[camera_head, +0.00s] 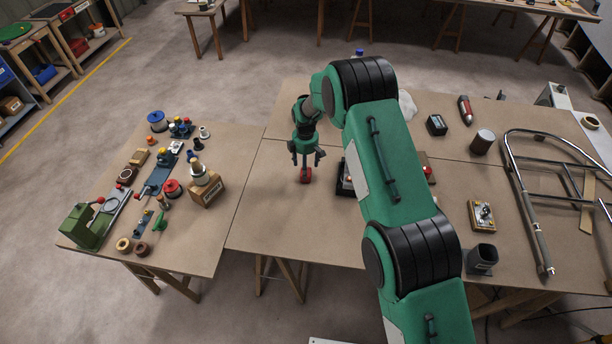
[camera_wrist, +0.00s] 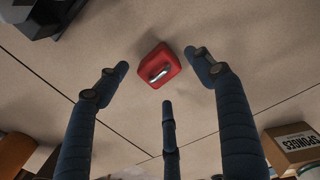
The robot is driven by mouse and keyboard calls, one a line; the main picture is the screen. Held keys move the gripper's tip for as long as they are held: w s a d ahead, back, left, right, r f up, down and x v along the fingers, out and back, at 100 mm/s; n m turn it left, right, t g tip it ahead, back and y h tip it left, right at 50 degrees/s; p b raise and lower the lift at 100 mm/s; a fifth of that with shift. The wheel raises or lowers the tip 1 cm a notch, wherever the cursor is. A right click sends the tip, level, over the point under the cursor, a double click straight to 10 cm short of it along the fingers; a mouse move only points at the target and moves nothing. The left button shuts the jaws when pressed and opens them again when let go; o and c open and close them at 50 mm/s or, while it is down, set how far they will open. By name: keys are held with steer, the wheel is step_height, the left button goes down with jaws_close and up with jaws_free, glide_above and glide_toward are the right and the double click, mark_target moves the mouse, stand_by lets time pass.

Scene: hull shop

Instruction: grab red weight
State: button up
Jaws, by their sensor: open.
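The red weight (camera_wrist: 158,66) is a small red block with a metal handle on top. It rests on the tabletop, and in the head view it shows just below my gripper (camera_head: 306,160). In the wrist view my gripper (camera_wrist: 163,95) is open, with its dark fingers spread. The weight lies beyond the fingertips, roughly between the two outer ones, with nothing held. Whether any finger touches it I cannot tell, but a gap shows in the wrist view.
A dark box (camera_head: 346,180) stands right of the weight, partly behind my arm. A cardboard box marked "SPONGES" (camera_wrist: 294,148) is at the lower right of the wrist view. The left table (camera_head: 215,240) holds many small parts. Bare tabletop (camera_head: 275,215) lies around the weight.

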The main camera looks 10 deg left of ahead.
steer(key=shift+d+f, duration=0.1)
steer(key=shift+f, duration=2.2)
jaws_close()
steer(key=shift+r, duration=0.15)
steer(key=shift+w+r, duration=0.1)
steer(key=shift+r, duration=0.95)
steer(key=shift+s+d+r, duration=0.15)
steer(key=shift+s+r, duration=0.25)
steer(key=shift+r, duration=0.25)
steer(key=s+d, duration=0.2)
steer(key=s, duration=0.2)
steer(key=s+d+r, duration=0.1)
steer(key=s+d, duration=0.1)
steer(key=s, duration=0.3)
steer(key=s+d, duration=0.2)
steer(key=s, duration=0.3)
steer(key=shift+r, duration=0.2)
